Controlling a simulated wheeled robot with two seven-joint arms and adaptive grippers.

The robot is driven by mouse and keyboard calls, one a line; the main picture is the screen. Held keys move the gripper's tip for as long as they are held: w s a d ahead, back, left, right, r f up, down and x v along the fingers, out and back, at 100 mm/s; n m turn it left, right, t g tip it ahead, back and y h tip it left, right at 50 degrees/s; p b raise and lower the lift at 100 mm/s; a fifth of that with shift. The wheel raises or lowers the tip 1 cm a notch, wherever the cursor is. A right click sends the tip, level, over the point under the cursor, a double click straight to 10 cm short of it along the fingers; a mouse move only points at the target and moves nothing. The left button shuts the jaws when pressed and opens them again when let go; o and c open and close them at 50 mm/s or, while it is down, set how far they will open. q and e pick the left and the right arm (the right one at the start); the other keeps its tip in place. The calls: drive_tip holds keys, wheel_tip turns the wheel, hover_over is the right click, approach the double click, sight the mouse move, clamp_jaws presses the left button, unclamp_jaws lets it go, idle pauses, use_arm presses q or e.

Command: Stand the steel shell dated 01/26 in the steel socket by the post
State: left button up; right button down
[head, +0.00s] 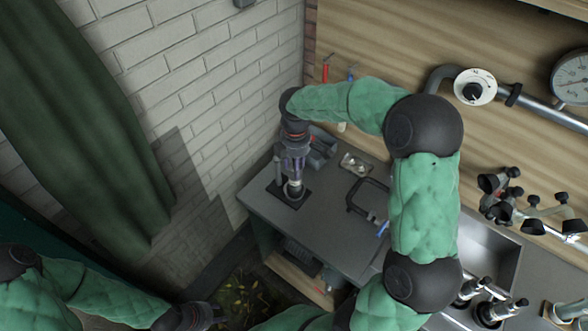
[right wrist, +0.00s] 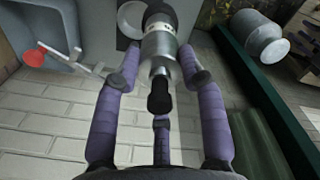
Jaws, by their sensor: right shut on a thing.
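My right gripper (head: 293,170) points down over the left end of the grey bench. In the right wrist view its purple fingers (right wrist: 160,80) are shut around a steel shell (right wrist: 160,47) with black ends. No date can be read on it. In the head view, the lower end of the shell is over a dark square plate (head: 302,199) with a ring-shaped part; I cannot tell whether they touch. I cannot clearly make out which part is the socket or the post. My left gripper (head: 188,317) is at the bottom edge, away from the bench; its fingers are unclear.
A small metal tray (head: 354,164) and a black frame (head: 352,196) are on the bench. A sink (head: 485,250), black-and-steel fittings (head: 510,197) and a pipe with a dial (head: 475,87) are to the right. A brick wall (head: 215,85) borders the bench's left end.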

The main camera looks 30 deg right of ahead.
drive_tip(key=w+d+f, duration=0.2)
drive_tip(key=w+f, duration=0.3)
drive_tip(key=f, duration=0.4)
drive_tip(key=shift+d, duration=0.35)
drive_tip(key=shift+f+b, duration=0.15)
drive_tip(key=shift+b, duration=0.15)
drive_tip(key=shift+f, duration=0.15)
drive_tip(key=c, duration=0.7)
unclamp_jaws()
drive_tip(key=shift+c, duration=0.2)
wheel_tip(320, 180, up, 12)
drive_tip(key=p, duration=0.1)
drive_tip(key=shift+r, duration=0.2)
